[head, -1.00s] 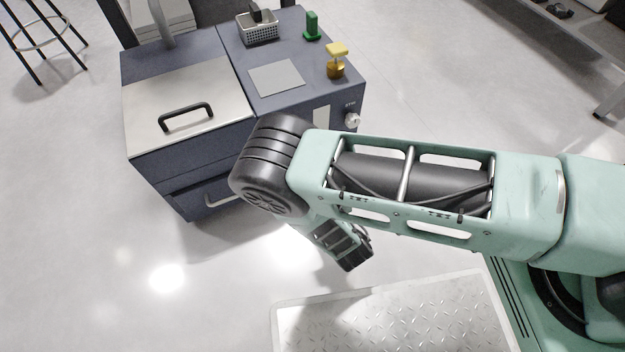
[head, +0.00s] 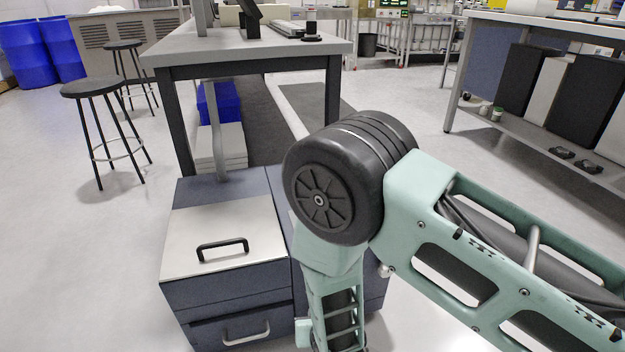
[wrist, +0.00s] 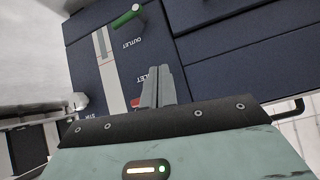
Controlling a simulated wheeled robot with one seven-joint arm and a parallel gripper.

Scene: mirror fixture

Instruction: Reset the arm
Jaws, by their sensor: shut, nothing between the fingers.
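My arm reaches in from the right in the head view, with its black elbow joint in front of the blue cabinet (head: 240,308). The forearm hangs down from it, and my gripper is out of sight below the picture edge. In the wrist view my gripper (wrist: 157,88) has its two grey fingers together, with nothing between them. They point towards the dark blue cabinet face (wrist: 215,55), which has "OUTLET" labels and a green handle (wrist: 128,17). A small red part (wrist: 137,103) shows beside the fingers. I cannot tell whether the fingers touch the face.
The cabinet's light lid (head: 222,236) has a black handle. A grey workbench (head: 245,45) stands behind it. Stools (head: 92,90) stand at the left, and a shelf unit (head: 540,125) with dark boxes is at the right. Open floor lies left of the cabinet.

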